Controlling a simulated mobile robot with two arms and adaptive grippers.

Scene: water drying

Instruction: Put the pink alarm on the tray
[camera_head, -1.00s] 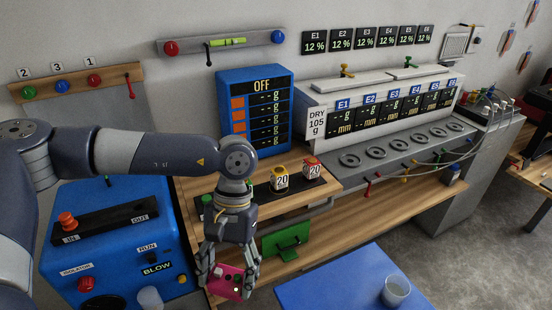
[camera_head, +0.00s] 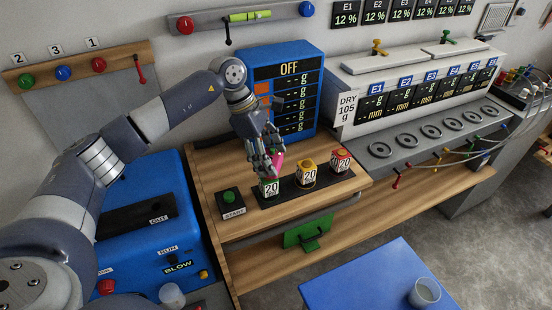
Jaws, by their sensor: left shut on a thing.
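My left gripper (camera_head: 268,160) is shut on the pink alarm (camera_head: 278,158). Only a small pink part shows between and beside the fingers; the rest is hidden. The gripper points down over the left end of a black tray-like strip (camera_head: 324,181) on the wooden bench, just behind and above a green-topped block marked 20 (camera_head: 270,188). I cannot tell whether the alarm touches the strip or the block. My right gripper is not in view.
A yellow block (camera_head: 307,174) and a red block (camera_head: 341,160), both marked 20, stand on the strip. A START button box (camera_head: 232,202) is left of it. The blue OFF panel (camera_head: 285,90) stands close behind. A glass (camera_head: 424,293) stands on a blue surface (camera_head: 370,280).

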